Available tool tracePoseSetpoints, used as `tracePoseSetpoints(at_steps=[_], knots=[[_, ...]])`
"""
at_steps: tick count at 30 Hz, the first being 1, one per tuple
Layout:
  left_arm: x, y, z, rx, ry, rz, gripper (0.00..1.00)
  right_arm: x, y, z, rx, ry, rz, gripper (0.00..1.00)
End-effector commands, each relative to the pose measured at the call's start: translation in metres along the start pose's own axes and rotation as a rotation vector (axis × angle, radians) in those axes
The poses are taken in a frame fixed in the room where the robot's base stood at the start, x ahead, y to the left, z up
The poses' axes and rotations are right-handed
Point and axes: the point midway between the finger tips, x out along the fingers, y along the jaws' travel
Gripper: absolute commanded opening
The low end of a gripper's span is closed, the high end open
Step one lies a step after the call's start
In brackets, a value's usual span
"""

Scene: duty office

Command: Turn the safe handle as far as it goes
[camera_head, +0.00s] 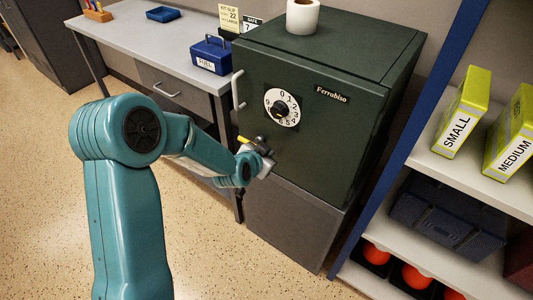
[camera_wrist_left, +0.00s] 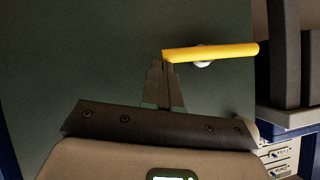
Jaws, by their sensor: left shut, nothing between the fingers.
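The safe (camera_head: 330,125) is a dark green box on a grey base, its door shut against the frame as far as I can see. The yellow safe handle (camera_head: 244,140) sits low on the door's left part. In the left wrist view the handle (camera_wrist_left: 225,52) lies nearly level, with a pale round part behind it. My left gripper (camera_head: 265,150) is at the door beside the handle. In the wrist view its fingers (camera_wrist_left: 165,72) are shut and empty, tips at the handle's left end; whether they touch is unclear. My right gripper is out of view.
The dial (camera_head: 282,108) is above the handle, and a pale pull bar (camera_head: 238,90) is at the door's left edge. A desk (camera_head: 130,40) with a blue cash box (camera_head: 211,55) stands left. A shelf (camera_head: 480,190) stands right. A paper roll (camera_head: 302,17) tops the safe.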

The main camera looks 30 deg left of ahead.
Motion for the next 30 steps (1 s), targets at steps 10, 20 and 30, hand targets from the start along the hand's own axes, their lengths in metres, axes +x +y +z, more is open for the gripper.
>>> tracePoseSetpoints(at_steps=[10, 20, 30], knots=[[0.003, 0.004, 0.005, 0.050, -0.002, -0.034, 0.00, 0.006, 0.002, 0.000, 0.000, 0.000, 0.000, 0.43], [0.010, 0.011, 0.016, 0.181, -0.003, -0.119, 0.00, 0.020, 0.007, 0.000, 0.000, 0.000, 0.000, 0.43], [0.025, 0.018, 0.037, 0.442, -0.001, -0.295, 0.00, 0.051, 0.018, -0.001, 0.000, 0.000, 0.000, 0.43]])
